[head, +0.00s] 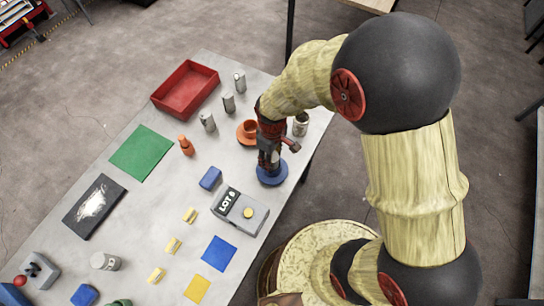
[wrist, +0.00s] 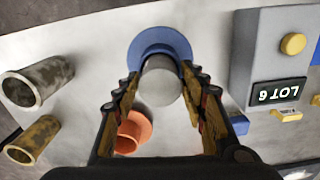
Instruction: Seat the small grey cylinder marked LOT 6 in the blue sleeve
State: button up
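A small grey cylinder (wrist: 161,84) stands between the two fingers of my gripper (wrist: 161,75) in the wrist view. The fingertips close on its sides. Any LOT 6 mark on the cylinder is out of sight. The blue sleeve (wrist: 160,36) lies directly beyond the cylinder, its wide round flange showing around the far side. The cylinder overlaps its middle; I cannot tell how deep it sits. In the head view my gripper (head: 269,165) points down at the blue sleeve (head: 272,178), and the fingers mostly hide the cylinder.
A grey box (head: 240,210) with a yellow button and a LOT 6 label stands beside the sleeve. An orange cup (wrist: 133,130) is near my fingers. A red tray (head: 188,88) and several grey cylinders (head: 228,103) stand farther back.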

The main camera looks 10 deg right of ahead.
jog(key=shift+o, duration=1.4)
jog(key=shift+r, duration=0.1)
notch_tip(320, 180, up, 12)
jog(key=p, duration=0.1)
jog(key=s+d+r+m+t, duration=0.2)
jog(key=s+d+r+m, duration=0.2)
jog(key=r, duration=0.6)
jog(key=s+d+r+m+t, duration=0.3)
jog(key=s+d+r+m, duration=0.2)
jog(key=s+d+r, duration=0.3)
notch_tip(320, 180, up, 2)
jog(key=shift+r+t, duration=0.1)
jog(key=shift+t, duration=0.2)
jog(key=shift+s, duration=0.15)
notch_tip(320, 180, down, 13)
jog(key=b, duration=1.3)
